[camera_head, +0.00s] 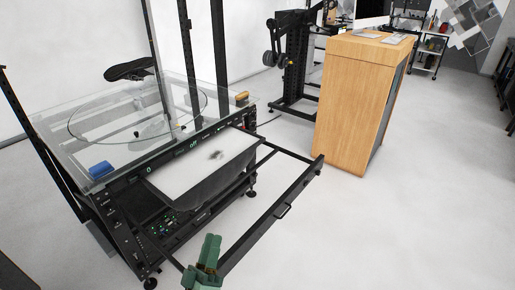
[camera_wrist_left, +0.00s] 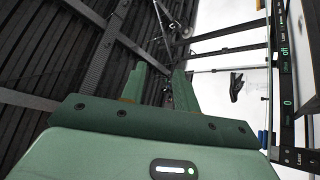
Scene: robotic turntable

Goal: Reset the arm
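My left gripper (camera_head: 210,243), green, shows at the bottom of the head view, just in front of the pulled-out black frame of the turntable machine. In the left wrist view its two green fingers (camera_wrist_left: 166,78) stand a little apart, and I see nothing held between them. The turntable machine (camera_head: 118,222) has a clear disc (camera_head: 100,122) on top under a transparent cover. Its front strip reads "off" and "0", which also shows in the left wrist view (camera_wrist_left: 284,60). My right gripper is in neither view.
A wooden cabinet (camera_head: 355,105) stands behind. The floor at right is clear.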

